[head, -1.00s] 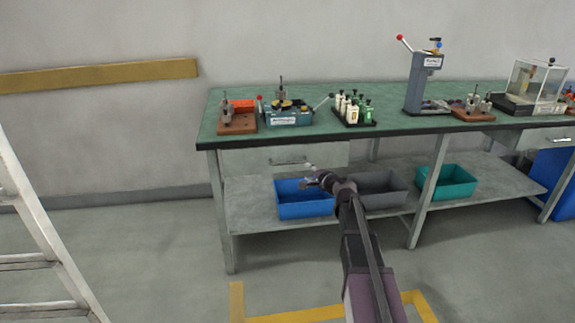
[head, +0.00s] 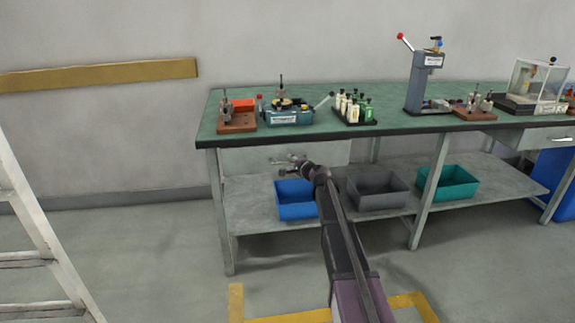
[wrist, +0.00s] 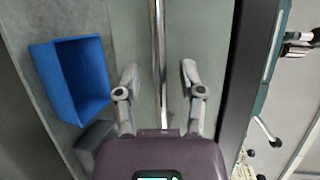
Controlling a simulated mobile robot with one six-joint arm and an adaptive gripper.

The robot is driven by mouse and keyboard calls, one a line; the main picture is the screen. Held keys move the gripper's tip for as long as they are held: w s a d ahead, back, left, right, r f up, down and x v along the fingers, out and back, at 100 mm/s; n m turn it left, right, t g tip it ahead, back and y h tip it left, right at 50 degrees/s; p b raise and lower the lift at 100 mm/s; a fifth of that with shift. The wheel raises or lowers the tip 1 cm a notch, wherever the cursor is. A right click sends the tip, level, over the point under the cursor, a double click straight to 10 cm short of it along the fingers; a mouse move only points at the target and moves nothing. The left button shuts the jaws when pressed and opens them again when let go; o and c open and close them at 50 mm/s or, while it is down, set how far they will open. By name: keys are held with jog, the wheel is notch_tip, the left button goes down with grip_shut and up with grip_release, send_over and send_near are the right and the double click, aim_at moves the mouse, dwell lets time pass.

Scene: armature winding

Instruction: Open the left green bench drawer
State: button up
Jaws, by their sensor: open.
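The bench (head: 388,98) has a green top and grey legs. Its left drawer (head: 330,152) is a pale grey front under the top and looks closed. In the wrist view the drawer's long metal handle (wrist: 157,35) runs up the picture, with the drawer front (wrist: 205,35) behind it. My gripper (wrist: 160,70) is open, with one finger on each side of the handle and gaps showing. Contact cannot be told. In the head view my gripper (head: 288,166) is at the drawer front and hides part of the handle.
On the lower shelf stand a blue bin (head: 296,212), a grey bin (head: 378,204) and a teal bin (head: 448,194). Tools and fixtures stand on the top. A ladder (head: 40,220) is at the left. The floor between ladder and bench is clear.

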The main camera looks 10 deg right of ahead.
jog(key=shift+w+a, duration=0.15)
jog(key=shift+w, duration=0.2)
